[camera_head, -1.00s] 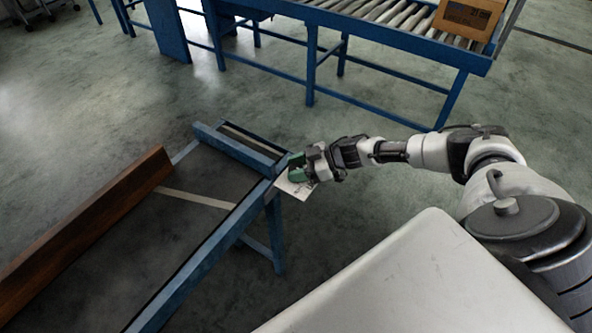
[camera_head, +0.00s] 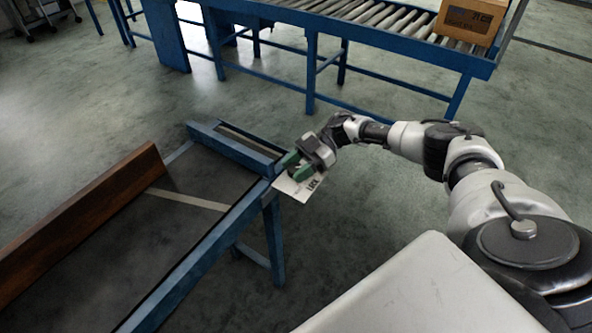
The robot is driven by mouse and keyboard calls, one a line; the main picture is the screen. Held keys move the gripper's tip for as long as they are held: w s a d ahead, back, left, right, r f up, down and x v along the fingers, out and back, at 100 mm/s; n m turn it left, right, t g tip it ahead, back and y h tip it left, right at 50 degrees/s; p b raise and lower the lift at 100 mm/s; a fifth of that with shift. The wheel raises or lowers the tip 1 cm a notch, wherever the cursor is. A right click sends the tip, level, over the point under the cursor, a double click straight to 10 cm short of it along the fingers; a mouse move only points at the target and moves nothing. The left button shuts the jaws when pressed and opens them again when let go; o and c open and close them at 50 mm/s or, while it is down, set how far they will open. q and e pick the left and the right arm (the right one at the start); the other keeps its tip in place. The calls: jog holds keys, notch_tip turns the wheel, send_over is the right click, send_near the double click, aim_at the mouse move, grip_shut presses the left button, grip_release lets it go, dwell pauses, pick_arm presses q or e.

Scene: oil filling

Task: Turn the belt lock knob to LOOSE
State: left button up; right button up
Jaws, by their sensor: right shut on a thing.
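The gripper is tilted, coming in from the upper right. The rest of the plate's lettering is hidden or too small to read. My left gripper is not in view.
A brown wooden board (camera_head: 85,220) stands along the belt's left side. Open floor lies between the two conveyors.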

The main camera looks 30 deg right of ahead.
dwell(0.3)
jog(key=o, duration=0.6)
jog(key=shift+a, duration=0.1)
jog(key=b+v, duration=0.2)
jog(key=v, duration=0.8)
jog(key=shift+d+r, duration=0.15)
jog(key=shift+d, duration=0.25)
